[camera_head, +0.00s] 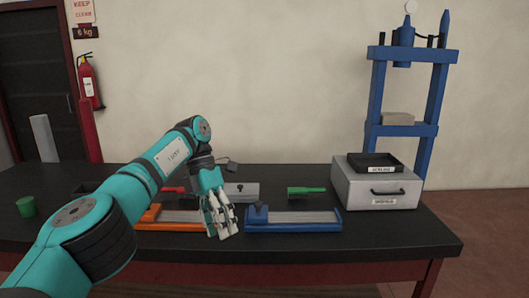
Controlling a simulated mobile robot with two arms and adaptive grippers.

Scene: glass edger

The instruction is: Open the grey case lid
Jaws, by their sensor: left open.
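A large grey case (348,188) stands at the right of the dark table, with a dark handle (387,191) and a white label on its front. A black open tray (376,161) sits on its top. A smaller, low grey box (243,192) with a small dark piece on its front lies behind my gripper; I cannot tell which of the two the task means. No raised lid shows on either. My left gripper (222,227) is open and empty, pointing down between the orange and blue fixtures, in front of the small grey box and partly hiding it. My right gripper is not in view.
An orange fixture (170,226) and a blue fixture (293,227) flank the gripper. A green tool (306,190), a red tool (172,189) and a green cylinder (26,206) are on the table (395,235). A blue press frame (429,125) stands behind the large case. The front right of the table is clear.

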